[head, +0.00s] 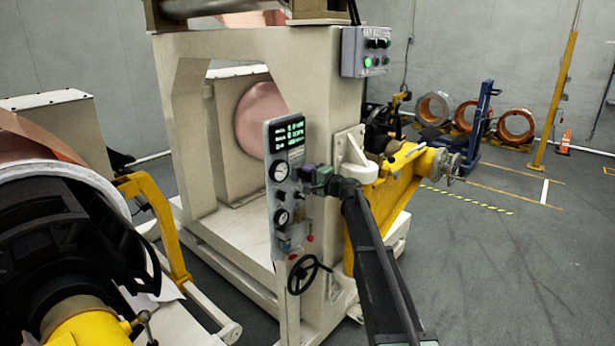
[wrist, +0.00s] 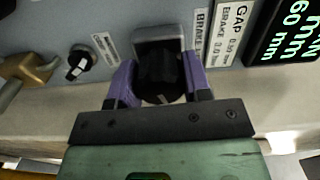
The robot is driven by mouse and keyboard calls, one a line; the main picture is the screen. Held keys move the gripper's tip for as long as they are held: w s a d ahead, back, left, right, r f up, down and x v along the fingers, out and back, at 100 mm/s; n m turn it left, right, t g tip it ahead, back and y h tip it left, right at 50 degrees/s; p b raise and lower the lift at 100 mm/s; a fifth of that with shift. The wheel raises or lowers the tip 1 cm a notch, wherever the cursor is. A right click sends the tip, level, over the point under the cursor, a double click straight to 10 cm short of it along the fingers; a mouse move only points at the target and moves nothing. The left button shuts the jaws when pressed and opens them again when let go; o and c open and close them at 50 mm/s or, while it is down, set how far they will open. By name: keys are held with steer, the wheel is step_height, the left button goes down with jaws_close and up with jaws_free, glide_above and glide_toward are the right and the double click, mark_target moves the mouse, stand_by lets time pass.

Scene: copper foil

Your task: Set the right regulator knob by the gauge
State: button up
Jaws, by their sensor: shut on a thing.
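The tall grey control panel (head: 265,190) stands in the middle of the head view. It carries an upper round gauge (head: 280,171) and a lower round gauge (head: 282,217); their needles are too small to read. My gripper (head: 307,181) reaches the panel from the right, beside the upper gauge. In the wrist view its purple fingers (wrist: 160,75) are shut on a black knob (wrist: 158,88), one on each side. The knob's pointer mark is not clear. The gripper hides this knob in the head view. No gauge shows in the wrist view.
A green-lettered display (head: 289,134) tops the panel. In the wrist view a small black knob (wrist: 78,64) and a brass-coloured fitting (wrist: 27,68) lie to the left. A black handwheel (head: 308,274) sits below the panel. A yellow arm fixture (head: 400,175) stands behind my arm.

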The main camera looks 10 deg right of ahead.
steer(key=n, duration=1.1)
steer(key=shift+n, duration=1.9)
steer(key=o, duration=0.9)
steer(key=shift+s, duration=0.15)
